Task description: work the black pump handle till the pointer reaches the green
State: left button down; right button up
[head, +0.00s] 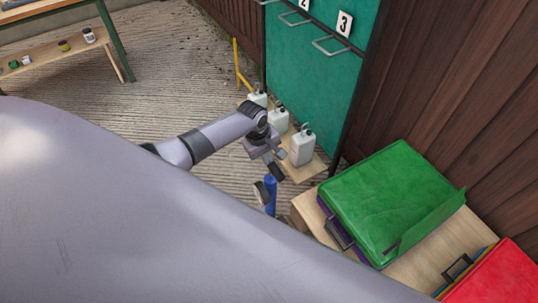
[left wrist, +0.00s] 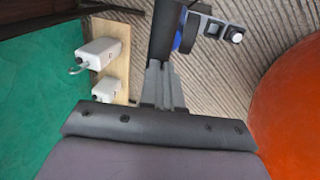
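The blue pump (head: 270,194) stands upright on the ground left of the wooden bench. A small grey-brown part shows beside it. Its black handle (left wrist: 165,32) shows in the left wrist view as a dark bar, with the blue barrel (left wrist: 187,34) behind it. My left gripper (head: 276,165) is above the pump. In the left wrist view its fingers (left wrist: 163,82) are close together and appear closed on the black handle. The pointer and its green zone cannot be made out. My right gripper is not in view.
White jugs (head: 302,148) stand on a low board right of the gripper, before a teal panel (head: 310,75) with numbered handles. A green case (head: 390,195) and a red case (head: 505,275) lie on the right. An orange rounded surface (left wrist: 292,110) shows in the wrist view.

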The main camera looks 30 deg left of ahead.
pick_arm(q)
jog(key=p+v, duration=0.2)
jog(key=v, duration=0.9)
jog(key=shift+p, duration=0.4)
jog(key=shift+w+a, duration=0.1)
jog(key=shift+w, duration=0.05)
jog(key=s+d+f+m, duration=0.1)
jog(key=s+d+m, duration=0.3)
jog(key=s, duration=0.4)
jog(key=s+d+m, duration=0.4)
jog(key=s+m, duration=0.1)
jog(key=s, duration=0.2)
jog(key=s+a+r+m+t+y, duration=0.15)
jog(key=s+r+m, duration=0.45)
jog(key=s, duration=0.6)
jog(key=w+d+f+t+h, duration=0.2)
jog(key=w+f+t, duration=0.4)
jog(key=f+t, duration=0.1)
jog(key=shift+f+n, duration=0.4)
jog(key=shift+f, duration=0.3)
